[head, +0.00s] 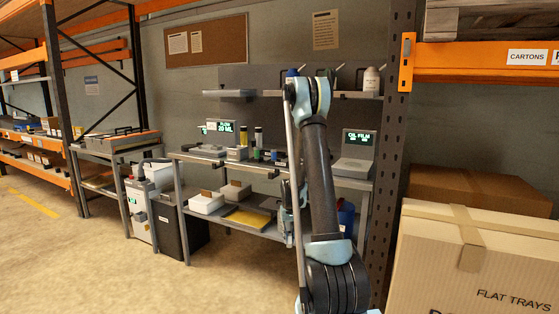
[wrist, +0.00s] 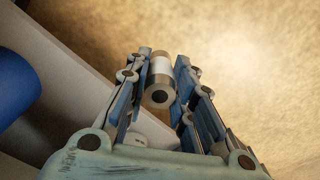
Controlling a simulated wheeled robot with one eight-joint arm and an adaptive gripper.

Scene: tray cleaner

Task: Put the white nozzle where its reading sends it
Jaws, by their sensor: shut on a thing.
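My gripper (wrist: 160,75) is shut on a small metal cylinder with a white band, the white nozzle (wrist: 160,68), in the wrist view. The nozzle's dark round hole faces the camera. Tan floor shows beyond it. In the head view my arm hides most of the gripper, and I cannot make out the nozzle there. A device with a screen reading "FLOW 20 ML" (head: 223,126) stands on the bench's left. A second screen reading "OIL FILM" (head: 359,139) stands above a grey device (head: 352,168) on the right.
Small bottles (head: 258,137) stand on the bench. A pale shelf edge (wrist: 65,55) and a blue object (wrist: 14,85) lie left of my gripper. Large cartons (head: 440,260) stand at right.

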